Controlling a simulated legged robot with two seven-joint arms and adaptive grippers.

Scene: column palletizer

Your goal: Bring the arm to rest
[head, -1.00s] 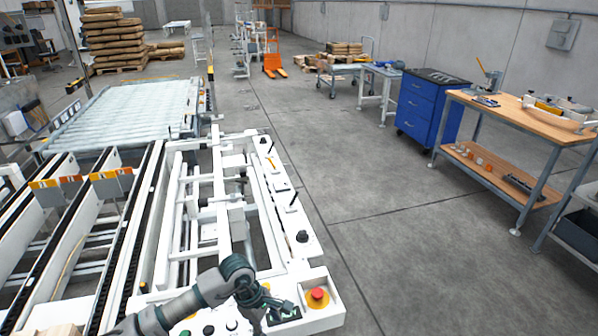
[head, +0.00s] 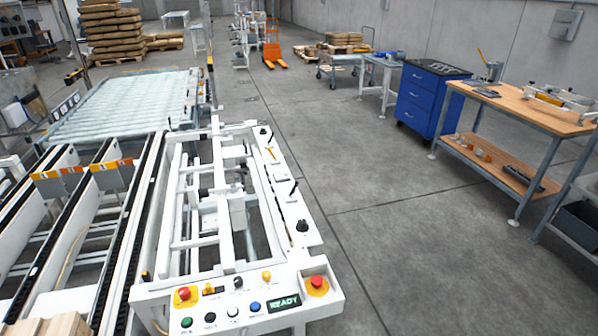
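Neither of my grippers nor either arm shows in the head view. The white machine frame (head: 196,293) stands in front of me, with a control panel at its near end. The panel has a red emergency button (head: 317,282) on a yellow base at the right and another red button (head: 184,293) at the left. Nothing covers the panel.
A roller conveyor (head: 125,105) and chain tracks lie at the left. A blue drawer cabinet (head: 425,103) and a wooden workbench (head: 520,104) stand at the right. Stacked sacks (head: 113,35) and an orange pallet jack (head: 271,45) are at the back. The grey floor between is clear.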

